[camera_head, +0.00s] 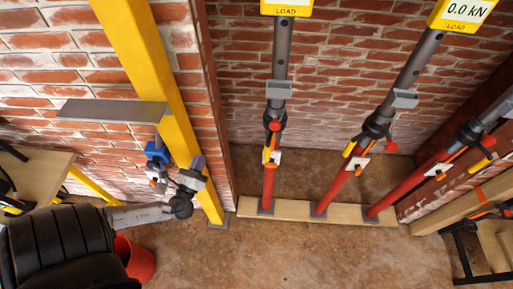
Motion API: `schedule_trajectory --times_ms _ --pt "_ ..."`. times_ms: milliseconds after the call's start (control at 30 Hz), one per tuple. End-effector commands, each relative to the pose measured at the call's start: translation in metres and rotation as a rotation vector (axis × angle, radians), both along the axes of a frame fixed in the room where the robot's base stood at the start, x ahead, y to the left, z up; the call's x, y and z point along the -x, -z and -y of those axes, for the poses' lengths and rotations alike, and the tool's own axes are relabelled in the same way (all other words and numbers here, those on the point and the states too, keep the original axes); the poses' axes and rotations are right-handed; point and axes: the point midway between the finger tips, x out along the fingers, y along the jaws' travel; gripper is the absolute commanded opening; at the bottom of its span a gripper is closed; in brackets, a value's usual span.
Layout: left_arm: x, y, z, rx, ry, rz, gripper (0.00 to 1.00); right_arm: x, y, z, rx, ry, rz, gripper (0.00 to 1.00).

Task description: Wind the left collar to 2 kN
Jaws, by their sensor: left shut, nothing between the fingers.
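The left prop is a grey tube in a red lower tube (268,188), with a dark collar (272,120) at the joint. The collar bears a red knob and yellow and orange parts. Its load display (287,9) is cut off at the top, so its reading is hidden. My left gripper (198,163) is shut and empty, in front of the yellow post, to the left of and apart from the left collar. My right gripper is not in view.
A middle prop (338,184), its display (466,12) reading 0.0 kN, and a right prop (408,185) stand on the same wooden plank (290,212). A yellow post (153,68) carries a grey plate (112,110). A red bucket (140,262) is beside my arm. Front floor is clear.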

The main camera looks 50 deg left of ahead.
Motion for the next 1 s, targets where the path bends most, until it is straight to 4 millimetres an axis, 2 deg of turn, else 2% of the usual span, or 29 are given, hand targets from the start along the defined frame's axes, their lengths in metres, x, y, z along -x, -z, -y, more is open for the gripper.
schedule_trajectory --times_ms 33,100,233,433,600,800,1000 --pt "-0.010 -0.012 -0.001 -0.113 0.035 -0.067 0.00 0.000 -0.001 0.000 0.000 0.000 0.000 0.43" --pt "-0.023 -0.020 0.002 -0.262 0.062 -0.151 0.00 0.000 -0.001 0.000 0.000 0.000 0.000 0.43" --pt "-0.039 -0.027 0.015 -0.543 0.089 -0.302 0.00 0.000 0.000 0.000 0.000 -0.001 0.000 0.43" --pt "-0.051 -0.018 0.041 -1.029 0.109 -0.527 0.00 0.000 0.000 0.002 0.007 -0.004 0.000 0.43" --pt "-0.054 -0.005 0.055 -1.420 0.111 -0.657 0.00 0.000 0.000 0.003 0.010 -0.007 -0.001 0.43" --pt "-0.055 0.004 0.062 -1.721 0.082 -0.726 0.00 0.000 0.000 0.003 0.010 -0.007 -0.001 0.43" --pt "-0.056 0.004 0.062 -1.841 0.041 -0.746 0.00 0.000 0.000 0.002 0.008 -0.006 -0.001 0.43"
